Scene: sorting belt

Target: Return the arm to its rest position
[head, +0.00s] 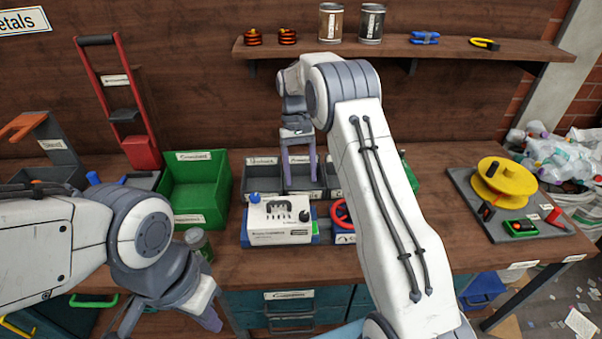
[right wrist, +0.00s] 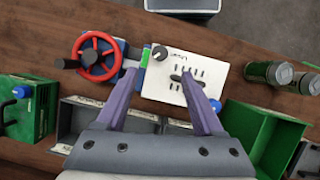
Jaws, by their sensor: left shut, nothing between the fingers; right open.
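My right arm reaches over the workbench. Its gripper (head: 300,184) points down over the row of small grey bins at the back, with its two purple fingers apart. In the right wrist view the gripper (right wrist: 159,84) is open, and nothing is held between the fingers. Beyond the fingertips there is a white box (right wrist: 182,80) with slots and a knob. The box also shows in the head view (head: 282,232). My left gripper (head: 208,318) is low at the front left, by the bench's front edge. It is shut and holds nothing visible; my left arm partly hides it.
A green bin (head: 197,212) stands left of the grey bins (head: 262,190). A jar (head: 198,240) stands near my left wrist. A red handwheel (right wrist: 96,57) is beside the white box. A yellow reel (head: 505,176) sits on a board at right. A shelf (head: 450,48) runs above.

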